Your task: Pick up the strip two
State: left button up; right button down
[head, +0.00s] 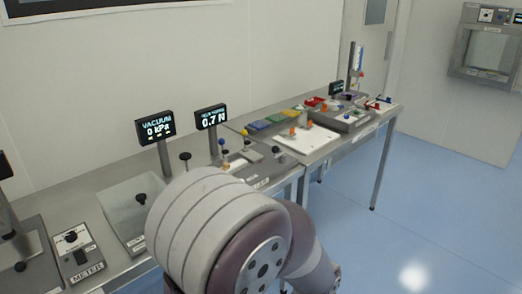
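I cannot single out strip two in the head view. Flat coloured pieces, blue (258,126), green (276,118) and yellow-orange (290,113), lie in a row along the back of the far bench section; they are too small to read any label. A white sheet or plate (312,145) lies in front of them with small orange pieces on it. One of my arms fills the bottom middle and hides part of the near bench. Neither gripper shows, so what they hold cannot be seen.
The grey bench (110,180) runs along the wall from near left to far right. A vacuum display (155,125) and a 0.7 N display (211,116) stand on it. A meter box (76,250) is at the near left. The blue floor at right is clear.

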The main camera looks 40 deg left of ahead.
aim_at(234, 165)
jog(key=i+u, duration=0.2)
jog(key=i, duration=0.6)
jog(key=i+l+u, duration=0.15)
jog(key=i, duration=0.6)
jog(key=i+u, duration=0.25)
jog(key=u, duration=0.25)
jog(key=i+u, duration=0.3)
jog(key=u, duration=0.15)
jog(key=i+l+u, duration=0.15)
jog(key=u, duration=0.35)
jog(key=i+l+u, duration=0.3)
jog(key=u, duration=0.15)
jog(key=i+l+u, duration=0.2)
jog(key=u, duration=0.15)
jog(key=i+l+u, duration=0.25)
jog(key=u, duration=0.15)
jog(key=i+l, duration=0.05)
jog(key=i, duration=0.1)
